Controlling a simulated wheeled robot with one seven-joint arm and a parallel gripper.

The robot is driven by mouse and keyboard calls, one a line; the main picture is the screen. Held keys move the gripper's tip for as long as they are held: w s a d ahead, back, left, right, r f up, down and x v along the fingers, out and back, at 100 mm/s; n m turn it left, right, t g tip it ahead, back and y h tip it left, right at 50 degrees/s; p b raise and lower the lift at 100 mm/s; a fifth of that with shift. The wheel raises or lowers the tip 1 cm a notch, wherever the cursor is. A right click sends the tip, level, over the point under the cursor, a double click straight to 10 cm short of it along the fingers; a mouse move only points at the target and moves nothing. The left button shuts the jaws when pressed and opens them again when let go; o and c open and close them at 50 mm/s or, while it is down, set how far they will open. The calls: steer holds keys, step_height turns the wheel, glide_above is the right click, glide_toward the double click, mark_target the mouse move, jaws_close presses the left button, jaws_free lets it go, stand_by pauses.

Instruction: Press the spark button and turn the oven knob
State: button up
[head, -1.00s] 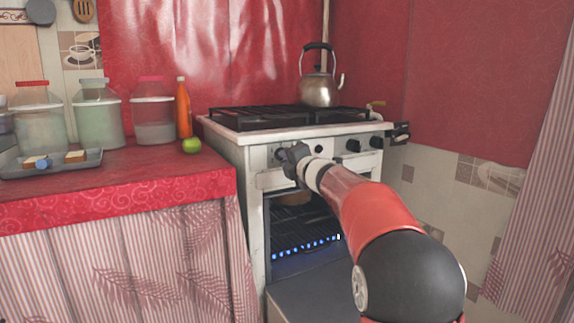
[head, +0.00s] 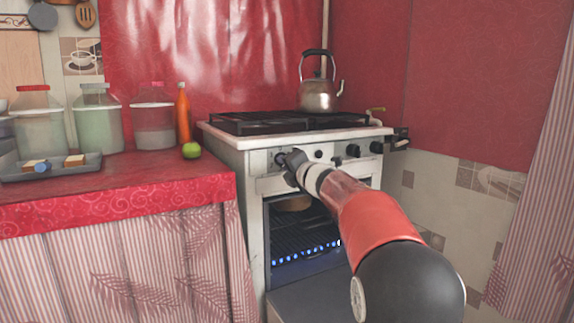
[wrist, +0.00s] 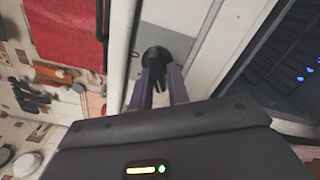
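The white stove (head: 255,195) stands in the middle of the head view, with a row of dark controls on its front panel. My gripper (head: 286,158) is at the left end of that panel. In the wrist view its two fingers (wrist: 159,80) stand on either side of a black knob (wrist: 157,56). A dark bar of the knob lies slantwise between them; whether they press on it is unclear. A small dark button (head: 318,154) is just right of my gripper. Blue flames (head: 305,252) burn inside the oven, and show in the wrist view (wrist: 308,73).
More knobs (head: 353,150) sit to the right on the panel. A kettle (head: 319,95) stands on the hob. The red counter (head: 130,180) at left holds jars, an orange bottle (head: 183,115), a green apple (head: 191,150) and a tray (head: 92,168). An open oven door (head: 310,290) juts out below.

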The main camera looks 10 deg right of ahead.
steer(key=shift+o, duration=1.4)
steer(key=shift+r, duration=0.1)
steer(key=shift+s, duration=0.15)
steer(key=v, duration=0.7)
steer(key=shift+s+d+b, duration=0.15)
steer(key=shift+s+b, duration=0.1)
steer(key=shift+b, duration=0.1)
